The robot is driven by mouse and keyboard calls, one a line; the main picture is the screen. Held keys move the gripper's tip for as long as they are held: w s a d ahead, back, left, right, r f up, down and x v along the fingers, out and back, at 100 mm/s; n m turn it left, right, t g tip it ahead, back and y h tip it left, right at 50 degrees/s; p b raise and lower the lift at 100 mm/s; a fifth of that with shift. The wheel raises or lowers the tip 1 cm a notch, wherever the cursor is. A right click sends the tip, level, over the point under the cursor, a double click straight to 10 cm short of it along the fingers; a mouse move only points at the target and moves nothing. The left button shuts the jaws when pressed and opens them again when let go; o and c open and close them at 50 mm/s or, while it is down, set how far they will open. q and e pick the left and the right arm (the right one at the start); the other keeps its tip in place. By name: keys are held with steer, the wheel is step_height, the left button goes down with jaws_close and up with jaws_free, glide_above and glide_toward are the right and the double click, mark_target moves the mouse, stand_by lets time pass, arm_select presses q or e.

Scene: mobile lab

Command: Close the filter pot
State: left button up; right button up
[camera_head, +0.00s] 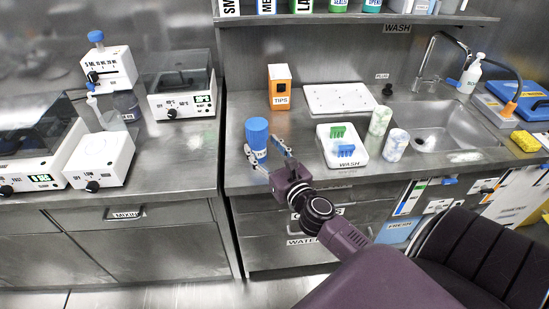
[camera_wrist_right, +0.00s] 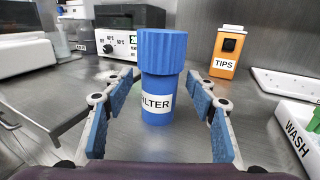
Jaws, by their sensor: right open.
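The filter pot is a blue cylinder. Its white label (camera_wrist_right: 156,103) reads "FILTER" in part in the right wrist view, and its body (camera_head: 257,153) stands upright on the steel counter in the head view. A wider ribbed blue lid (camera_wrist_right: 161,50) sits on top of the pot; it also shows in the head view (camera_head: 256,128). I cannot tell whether the lid is tight. My right gripper (camera_head: 262,145) is open, its blue-padded fingers on either side of the pot's body, below the lid, with gaps visible. My left gripper is not in view.
An orange tips box (camera_head: 279,87) stands behind the pot. A white wash tray (camera_head: 344,158) with green and blue items lies to the right, beside two mottled cups (camera_head: 380,120) (camera_head: 396,145). A sink (camera_head: 435,125) is farther right. Lab machines stand on the left counter.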

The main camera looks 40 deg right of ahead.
steer(key=s+a+b, duration=0.1)
steer(key=s, duration=0.7)
steer(key=shift+a, duration=0.15)
steer(key=shift+w, duration=0.1)
